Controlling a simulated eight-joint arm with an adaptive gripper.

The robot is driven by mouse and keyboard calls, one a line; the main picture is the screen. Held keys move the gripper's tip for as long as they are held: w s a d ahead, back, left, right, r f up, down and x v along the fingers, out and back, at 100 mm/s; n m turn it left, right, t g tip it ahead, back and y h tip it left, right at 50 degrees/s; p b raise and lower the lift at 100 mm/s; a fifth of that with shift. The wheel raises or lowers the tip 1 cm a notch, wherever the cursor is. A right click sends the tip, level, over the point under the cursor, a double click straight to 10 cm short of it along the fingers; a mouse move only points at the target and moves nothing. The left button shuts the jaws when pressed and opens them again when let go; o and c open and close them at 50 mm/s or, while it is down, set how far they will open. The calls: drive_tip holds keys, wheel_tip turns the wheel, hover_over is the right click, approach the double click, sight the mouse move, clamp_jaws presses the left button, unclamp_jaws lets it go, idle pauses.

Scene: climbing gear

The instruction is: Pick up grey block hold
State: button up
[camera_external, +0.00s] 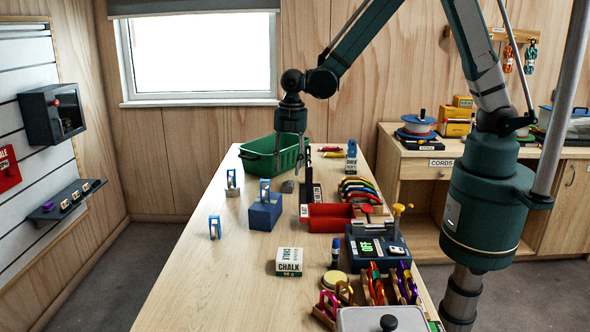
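A small grey lump (287,187), which looks like the grey block hold, lies on the wooden table just right of the green bin's near side. My gripper (289,160) points down above and slightly behind it in the camera's view. Its two dark fingers look apart, with nothing visible between them. The fingertips appear close above the grey lump, but the exact gap is hard to judge.
A green bin (252,163) stands behind the gripper. A blue block (264,213) with a ring-shaped piece on top is in front. A red tray (328,224) and a dark upright piece (306,178) stand to the right. A chalk box (289,262) sits nearer; the left table surface is mostly clear.

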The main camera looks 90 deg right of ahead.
sight(288, 183)
drive_tip(key=shift+f, duration=1.05)
drive_tip(key=shift+f, duration=0.1)
drive_tip(key=shift+w+f+p, duration=0.1)
drive_tip(key=shift+f+p, duration=0.3)
drive_tip(key=shift+f, duration=2.1)
drive_tip(key=shift+c, duration=0.2)
drive_tip(key=c, duration=0.6)
